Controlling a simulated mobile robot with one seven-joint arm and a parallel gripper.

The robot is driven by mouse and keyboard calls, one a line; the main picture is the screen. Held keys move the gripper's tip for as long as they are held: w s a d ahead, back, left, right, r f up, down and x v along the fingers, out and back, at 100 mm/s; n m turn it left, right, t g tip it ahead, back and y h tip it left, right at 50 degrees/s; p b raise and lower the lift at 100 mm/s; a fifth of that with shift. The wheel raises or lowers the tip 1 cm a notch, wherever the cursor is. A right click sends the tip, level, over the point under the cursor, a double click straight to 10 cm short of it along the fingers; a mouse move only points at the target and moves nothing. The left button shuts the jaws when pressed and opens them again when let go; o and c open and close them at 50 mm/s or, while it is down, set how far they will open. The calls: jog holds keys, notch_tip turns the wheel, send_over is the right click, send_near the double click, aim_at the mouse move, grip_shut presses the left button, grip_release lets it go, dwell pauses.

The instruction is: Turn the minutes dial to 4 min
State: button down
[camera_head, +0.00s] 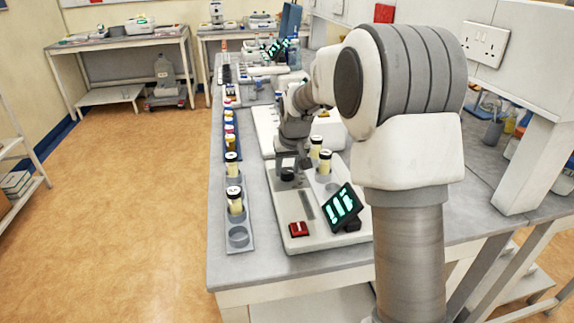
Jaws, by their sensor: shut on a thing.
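A pale machine (283,207) stands on the grey bench, with a red switch (298,229) at its near end and a tilted dark screen (342,205) showing bright green marks. A small dark round dial (288,175) sits on its top towards the far end. My gripper (287,167) reaches down over this dial and is shut on it. The fingers are small and dark here, and the dial's pointer and any minute marks are too small to read. The screen's figures are not legible.
A grey rack (239,237) with several black-capped jars runs along the bench's left edge; its nearest cup is empty. Two more capped jars (325,162) stand in cups right of my gripper. My arm covers much of the right side. The floor at left is clear.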

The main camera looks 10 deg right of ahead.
jog(key=shift+d+n+y+p, duration=0.1)
jog(key=shift+n+y+p, duration=0.5)
jog(key=shift+n, duration=1.3)
jog(key=shift+c, duration=2)
grip_release()
jog(key=p+v, duration=0.2)
jog(key=v, duration=1.5)
jog(key=shift+w+d+r, duration=0.25)
jog(key=shift+d+r, duration=0.05)
jog(key=shift+g, duration=0.3)
